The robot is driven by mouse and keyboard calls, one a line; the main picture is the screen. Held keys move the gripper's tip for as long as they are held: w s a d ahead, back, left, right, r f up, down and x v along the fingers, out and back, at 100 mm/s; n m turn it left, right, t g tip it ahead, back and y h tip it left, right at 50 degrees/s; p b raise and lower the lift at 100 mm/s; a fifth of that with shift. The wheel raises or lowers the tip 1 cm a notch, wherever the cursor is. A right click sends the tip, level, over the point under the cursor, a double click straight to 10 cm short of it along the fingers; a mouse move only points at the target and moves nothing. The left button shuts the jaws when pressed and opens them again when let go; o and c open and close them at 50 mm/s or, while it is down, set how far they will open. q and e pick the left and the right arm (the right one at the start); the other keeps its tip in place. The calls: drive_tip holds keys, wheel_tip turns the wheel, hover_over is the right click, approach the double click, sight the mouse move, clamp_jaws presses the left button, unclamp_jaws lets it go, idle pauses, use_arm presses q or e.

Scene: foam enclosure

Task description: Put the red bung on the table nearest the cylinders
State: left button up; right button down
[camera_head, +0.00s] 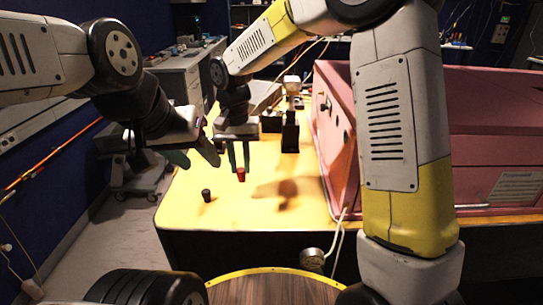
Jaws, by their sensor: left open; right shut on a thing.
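The red bung (241,174) is at the fingertips of my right gripper (240,165), which is shut on it. It is held over the yellow-topped table (245,212); the gap beneath it is hard to judge. My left gripper (194,158) is open and empty, just left of the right gripper, over the table's left edge. A dark bung (206,195) stands on the table, below and left of the red one. I cannot clearly make out any cylinders.
A pink foam enclosure (345,130) fills the table's right side. A dark stand (290,133) with a pale top stands further back. A grey cabinet (180,78) is behind at left. The table front is mostly bare, with a shadow across it.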

sight(239, 175)
drive_tip(key=shift+s+a+r, duration=0.1)
drive_tip(key=shift+s+a, duration=0.15)
drive_tip(key=shift+f, duration=3.3)
drive_tip(key=shift+f, duration=0.45)
drive_tip(key=c, duration=1.2)
unclamp_jaws()
drive_tip(key=shift+o, duration=0.2)
